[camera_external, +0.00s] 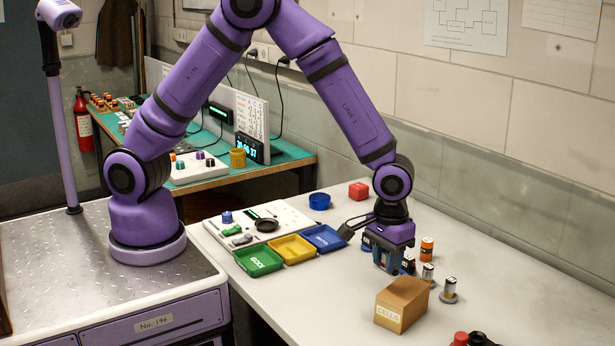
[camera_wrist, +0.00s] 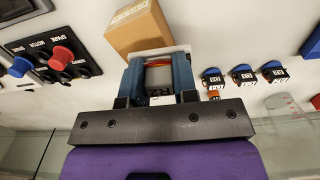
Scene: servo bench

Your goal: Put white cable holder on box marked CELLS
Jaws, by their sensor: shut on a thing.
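My gripper (camera_external: 384,266) points down over the bench, behind and to the left of the box in the outside view. In the wrist view its two blue fingers (camera_wrist: 159,84) are shut on a pale thing, which I take to be the white cable holder (camera_wrist: 160,96). In the wrist view the box (camera_wrist: 137,28) lies just beyond the fingertips.
Several small blue-topped parts (camera_wrist: 243,74) stand right of the fingers in the wrist view. An orange battery (camera_external: 427,247) and silver cells (camera_external: 449,291) stand near the box. A switch panel (camera_wrist: 52,46) lies left. Green (camera_external: 258,261), yellow (camera_external: 292,249) and blue (camera_external: 323,238) trays lie left.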

